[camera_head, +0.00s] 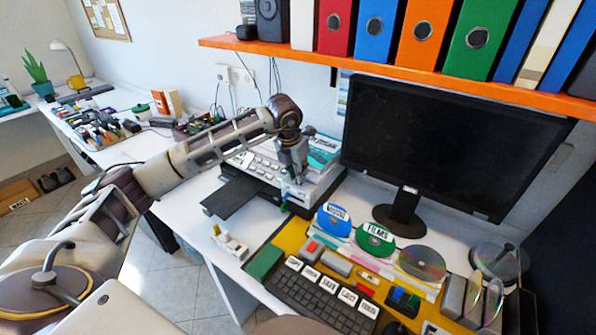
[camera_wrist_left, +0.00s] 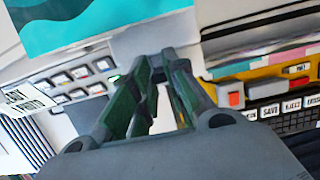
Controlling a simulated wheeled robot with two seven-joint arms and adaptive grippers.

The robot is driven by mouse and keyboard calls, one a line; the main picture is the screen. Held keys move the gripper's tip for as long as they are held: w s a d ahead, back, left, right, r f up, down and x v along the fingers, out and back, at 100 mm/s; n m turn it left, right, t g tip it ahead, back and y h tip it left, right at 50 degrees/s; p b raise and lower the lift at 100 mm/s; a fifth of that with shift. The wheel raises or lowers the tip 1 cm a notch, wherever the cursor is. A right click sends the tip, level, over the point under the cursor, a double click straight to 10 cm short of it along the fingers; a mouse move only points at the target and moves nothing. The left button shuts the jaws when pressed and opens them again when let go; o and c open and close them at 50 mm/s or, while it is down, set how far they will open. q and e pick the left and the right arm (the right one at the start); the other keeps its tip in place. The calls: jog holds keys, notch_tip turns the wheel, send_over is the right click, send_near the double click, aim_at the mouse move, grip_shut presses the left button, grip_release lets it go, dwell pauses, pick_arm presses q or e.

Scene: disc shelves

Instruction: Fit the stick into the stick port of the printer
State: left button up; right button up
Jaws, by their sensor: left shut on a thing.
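The printer (camera_head: 262,168) is a light grey machine with a button panel and teal-printed paper on top. A dark tray (camera_head: 236,196) sticks out of its front. My left gripper (camera_head: 291,195) points down at the printer's front right part. In the left wrist view the gripper (camera_wrist_left: 160,65) is in front of the printer's button panel (camera_wrist_left: 70,80). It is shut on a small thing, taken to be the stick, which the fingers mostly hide. I cannot make out the stick port, nor whether the stick touches the printer. My right gripper is not in view.
Right of the printer stand a monitor (camera_head: 450,140), labelled discs (camera_head: 375,240) and a keyboard (camera_head: 318,298) on a yellow mat. An orange shelf (camera_head: 330,58) with binders hangs above. A small white object (camera_head: 229,245) lies at the desk's front edge.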

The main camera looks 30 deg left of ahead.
pick_arm(q)
jog(key=shift+f, duration=0.4)
jog(key=o, duration=0.8)
jog(key=shift+r, duration=0.1)
jog(key=shift+v, duration=5.85)
